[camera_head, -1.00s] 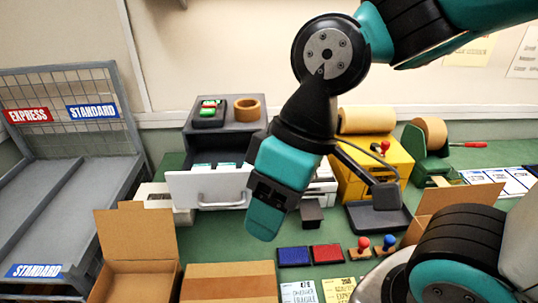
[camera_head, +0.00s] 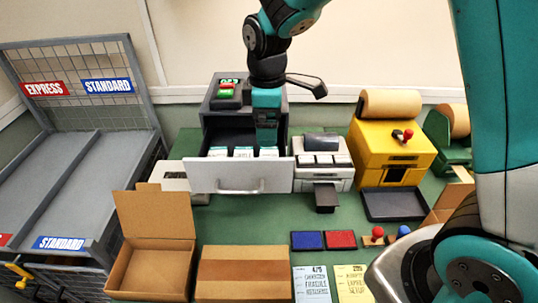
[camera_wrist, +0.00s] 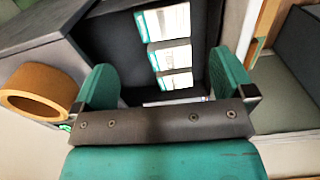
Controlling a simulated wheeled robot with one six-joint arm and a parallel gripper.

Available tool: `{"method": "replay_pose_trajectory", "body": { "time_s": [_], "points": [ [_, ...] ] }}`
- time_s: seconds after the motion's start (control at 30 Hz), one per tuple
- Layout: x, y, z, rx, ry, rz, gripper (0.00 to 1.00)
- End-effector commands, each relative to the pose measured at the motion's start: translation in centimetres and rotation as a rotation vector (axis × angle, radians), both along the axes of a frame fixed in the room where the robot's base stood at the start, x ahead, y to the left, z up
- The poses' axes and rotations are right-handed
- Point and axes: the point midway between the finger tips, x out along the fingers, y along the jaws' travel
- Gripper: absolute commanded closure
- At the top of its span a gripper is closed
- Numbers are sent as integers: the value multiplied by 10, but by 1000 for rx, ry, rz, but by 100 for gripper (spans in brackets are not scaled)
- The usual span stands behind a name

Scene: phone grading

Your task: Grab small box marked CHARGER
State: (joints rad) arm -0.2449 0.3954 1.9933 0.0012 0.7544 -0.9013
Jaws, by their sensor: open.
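Three small boxes with white and teal tops stand in a row in the open drawer (camera_head: 205,178): a left box (camera_head: 218,152), a middle box (camera_head: 243,152) and a right box (camera_head: 268,152). Their print is too small to read surely, so I cannot tell which is marked CHARGER. My gripper (camera_head: 267,138) points down into the drawer, behind the right end of the row. In the wrist view my gripper (camera_wrist: 163,64) is open and empty, with its fingers wide apart; box tops (camera_wrist: 166,55) show beyond and between them.
A printer (camera_head: 322,165) stands right of the drawer. An open carton (camera_head: 150,265) and a closed carton (camera_head: 243,275) stand in front.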

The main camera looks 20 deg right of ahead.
Motion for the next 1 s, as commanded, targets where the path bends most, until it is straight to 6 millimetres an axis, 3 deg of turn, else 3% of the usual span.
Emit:
{"method": "replay_pose_trajectory", "body": {
  "time_s": [0.13,0.43,0.7,1.0],
  "points": [
    [-1,-1,-27,0,4,-2,0],
    [-3,0,-51,0,3,-2,0],
    [-7,-1,-89,0,3,-2,0],
    [-6,0,-95,1,-2,-2,2]
  ]
}}
